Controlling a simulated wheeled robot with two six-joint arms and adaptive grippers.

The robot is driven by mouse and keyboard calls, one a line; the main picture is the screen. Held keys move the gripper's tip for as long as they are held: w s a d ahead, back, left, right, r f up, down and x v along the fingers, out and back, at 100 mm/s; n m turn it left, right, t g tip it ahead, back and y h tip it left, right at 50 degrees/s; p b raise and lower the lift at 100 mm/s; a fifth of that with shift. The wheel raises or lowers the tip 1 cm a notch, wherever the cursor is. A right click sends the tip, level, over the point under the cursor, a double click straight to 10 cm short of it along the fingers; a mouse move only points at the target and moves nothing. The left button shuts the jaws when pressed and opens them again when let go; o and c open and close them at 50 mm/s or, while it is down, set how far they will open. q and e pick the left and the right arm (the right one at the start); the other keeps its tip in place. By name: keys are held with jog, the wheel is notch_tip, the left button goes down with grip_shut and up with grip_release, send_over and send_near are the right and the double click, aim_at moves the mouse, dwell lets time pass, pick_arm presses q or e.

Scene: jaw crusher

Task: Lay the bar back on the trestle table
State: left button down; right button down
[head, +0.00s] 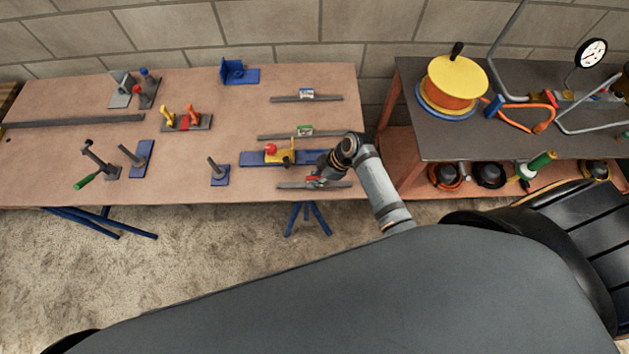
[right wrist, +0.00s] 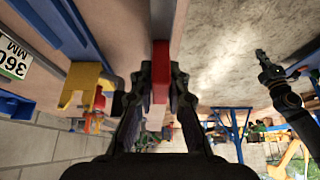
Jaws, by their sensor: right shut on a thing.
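The grey bar (head: 338,184) with a red section (right wrist: 160,68) is in my right gripper (head: 316,180), whose fingers are shut around the red section. The bar lies lengthwise near the front right edge of the trestle table (head: 60,170). I cannot tell whether it touches the top. In the right wrist view the gripper (right wrist: 157,95) has the bar pointing away between its fingers, with tabletop on one side and floor on the other. My left gripper (right wrist: 264,62) shows dark and small at the right of that view; its opening is unclear.
Just behind the bar is a blue rail with a yellow block and red knob (head: 270,150). Two labelled bars (head: 306,97) (head: 300,134) lie farther back. Blue-based stands and clamps (head: 218,172) occupy the left and middle. A dark workbench (head: 440,135) with a yellow reel stands right.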

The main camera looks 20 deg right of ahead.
jog(key=shift+w+f, duration=0.3)
jog(key=f, duration=0.3)
jog(key=shift+w+d+f, duration=0.1)
jog(key=shift+w+f, duration=0.1)
jog(key=shift+s, duration=0.1)
jog(key=shift+f, duration=0.2)
jog(key=c, duration=1.3)
grip_release()
jog(key=shift+c, duration=0.2)
